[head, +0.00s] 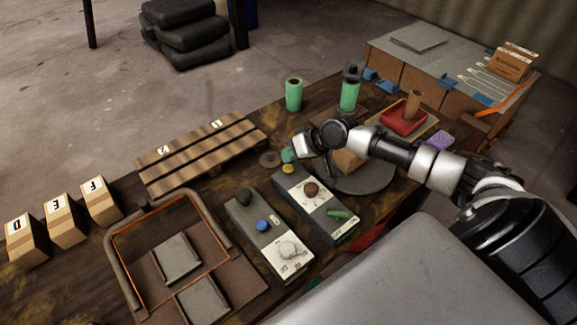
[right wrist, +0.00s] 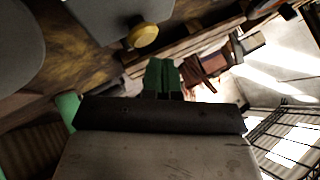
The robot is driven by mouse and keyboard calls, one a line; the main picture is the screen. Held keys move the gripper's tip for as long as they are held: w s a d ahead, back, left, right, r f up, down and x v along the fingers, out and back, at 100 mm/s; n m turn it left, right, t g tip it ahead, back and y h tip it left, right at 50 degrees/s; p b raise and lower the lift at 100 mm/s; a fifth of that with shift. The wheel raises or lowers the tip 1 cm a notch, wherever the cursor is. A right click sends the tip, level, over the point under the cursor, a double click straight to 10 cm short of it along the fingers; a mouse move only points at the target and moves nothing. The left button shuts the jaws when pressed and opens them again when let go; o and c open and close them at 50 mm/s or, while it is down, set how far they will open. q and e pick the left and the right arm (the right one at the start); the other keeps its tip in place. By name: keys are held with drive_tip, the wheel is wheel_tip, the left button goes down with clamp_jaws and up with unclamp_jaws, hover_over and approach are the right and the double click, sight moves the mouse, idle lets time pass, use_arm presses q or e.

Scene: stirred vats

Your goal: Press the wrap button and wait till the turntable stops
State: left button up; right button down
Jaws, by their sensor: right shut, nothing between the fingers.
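A dark control box with a pale panel (head: 325,205) stands on the bench. It carries a yellow button (head: 288,169), a brown knob (head: 311,188) and a green bar (head: 338,214); its lettering is too small to read. My right gripper (head: 287,155) is shut and empty, its green fingertips just beyond the yellow button. In the right wrist view the yellow button (right wrist: 142,36) shows apart from the shut fingertips (right wrist: 162,75). The grey round turntable (head: 365,181) lies under my right arm, with a cardboard box (head: 347,161) on it, partly hidden. My left gripper is out of view.
A second control box (head: 265,232) with a blue button stands to the left. An orange-edged frame (head: 119,250), a wooden pallet (head: 200,155) and lettered cartons (head: 65,221) lie farther left. Green rolls (head: 293,95) stand behind; a red tray (head: 403,128) is beyond my arm.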

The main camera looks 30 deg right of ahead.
drive_tip(key=shift+f, duration=0.1)
drive_tip(key=shift+f, duration=0.3)
drive_tip(key=shift+f+b, duration=0.45)
drive_tip(key=shift+f, duration=0.2)
idle(1.1)
drive_tip(key=shift+r+p, duration=1)
drive_tip(key=shift+r, duration=0.05)
